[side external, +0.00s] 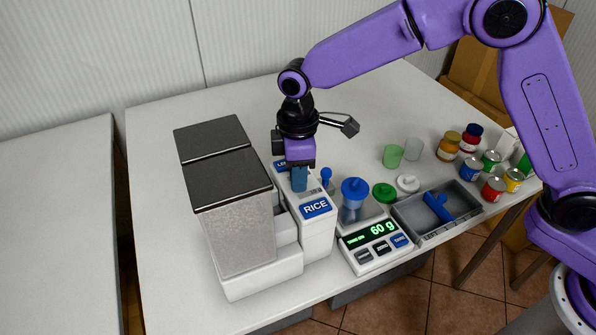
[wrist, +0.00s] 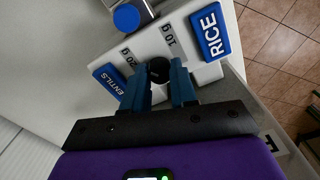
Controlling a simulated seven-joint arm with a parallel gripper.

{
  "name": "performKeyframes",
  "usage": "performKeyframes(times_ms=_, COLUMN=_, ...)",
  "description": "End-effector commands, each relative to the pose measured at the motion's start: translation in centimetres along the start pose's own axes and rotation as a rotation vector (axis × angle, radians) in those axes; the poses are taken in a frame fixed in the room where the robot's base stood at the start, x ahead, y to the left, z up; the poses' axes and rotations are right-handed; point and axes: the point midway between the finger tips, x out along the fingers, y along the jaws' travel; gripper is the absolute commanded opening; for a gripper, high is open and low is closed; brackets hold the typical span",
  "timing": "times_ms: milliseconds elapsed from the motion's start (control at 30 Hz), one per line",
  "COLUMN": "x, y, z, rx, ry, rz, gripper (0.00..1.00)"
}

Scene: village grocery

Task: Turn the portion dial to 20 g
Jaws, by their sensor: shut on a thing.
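The portion dial, a dark round knob (wrist: 159,68), sits on the white front of the dispenser (side external: 318,228), between a 20 g mark (wrist: 129,57) on the left and a 10 g mark (wrist: 168,35) on the right in the wrist view. My gripper (wrist: 160,84) is shut on the dial, its blue fingers on either side. In the side view my gripper (side external: 299,183) points down onto the dispenser's top and hides the dial. I cannot tell which mark the dial points to. The dispenser bears a RICE label (side external: 316,208) and a LENTILS label (wrist: 109,80).
The scale (side external: 368,257) reads 60 g and carries a blue-lidded jar (side external: 352,210). A grey tray (side external: 425,238) with a blue tool lies to the right. Several jars and cans stand at the far right. The table's left back is clear.

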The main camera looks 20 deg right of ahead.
Motion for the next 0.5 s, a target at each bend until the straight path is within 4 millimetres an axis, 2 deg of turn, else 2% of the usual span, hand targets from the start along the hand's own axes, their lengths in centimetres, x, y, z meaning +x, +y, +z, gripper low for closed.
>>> performKeyframes(times_ms=500, x=-0.19, y=0.06, z=-0.14, rx=-0.041, ry=0.006, rz=0.003, gripper=0.0)
